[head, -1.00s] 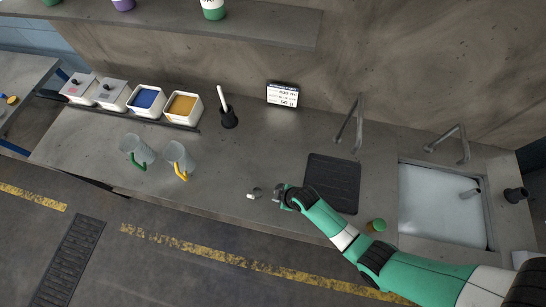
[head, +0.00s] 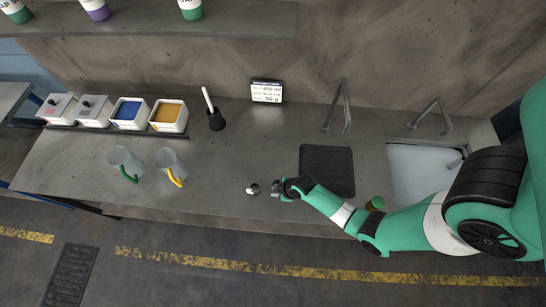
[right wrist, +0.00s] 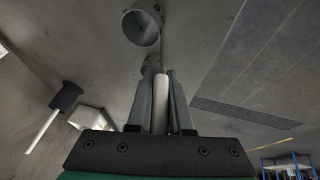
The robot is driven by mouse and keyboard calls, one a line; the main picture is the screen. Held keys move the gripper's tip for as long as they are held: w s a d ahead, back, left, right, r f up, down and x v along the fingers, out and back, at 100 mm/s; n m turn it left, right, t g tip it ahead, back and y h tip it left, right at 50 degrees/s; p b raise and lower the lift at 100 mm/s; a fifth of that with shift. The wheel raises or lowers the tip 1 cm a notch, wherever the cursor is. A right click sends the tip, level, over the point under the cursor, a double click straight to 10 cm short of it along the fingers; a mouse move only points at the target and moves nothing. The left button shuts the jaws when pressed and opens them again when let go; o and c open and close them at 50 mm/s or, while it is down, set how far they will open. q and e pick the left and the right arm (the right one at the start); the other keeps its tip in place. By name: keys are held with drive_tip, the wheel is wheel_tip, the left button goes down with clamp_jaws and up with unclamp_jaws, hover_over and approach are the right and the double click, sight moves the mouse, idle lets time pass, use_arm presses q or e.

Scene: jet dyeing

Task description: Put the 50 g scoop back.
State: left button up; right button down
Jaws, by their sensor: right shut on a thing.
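The scoop (head: 252,189) is a small metal cup on a thin stem, low over or at the counter just left of my right gripper (head: 279,189). In the right wrist view the round cup of the scoop (right wrist: 142,27) opens toward the camera. Its pale handle runs between the fingers of my right gripper (right wrist: 160,103), which are shut on it. I cannot tell whether the cup touches the counter. No size mark on the scoop is readable. My left gripper is not in view.
Two mugs, green-handled (head: 125,163) and yellow-handled (head: 171,167), stand left. Behind are white bins with blue (head: 127,111) and yellow (head: 167,115) contents, a black holder (head: 216,121) and a sign (head: 266,92) reading 50 g. A black mat (head: 327,170) and sink (head: 418,175) lie right.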

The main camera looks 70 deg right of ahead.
drive_tip(key=shift+f, duration=0.15)
drive_tip(key=shift+f, duration=0.2)
drive_tip(key=c, duration=0.8)
unclamp_jaws()
drive_tip(key=shift+r, duration=0.1)
drive_tip(key=shift+c, duration=0.2)
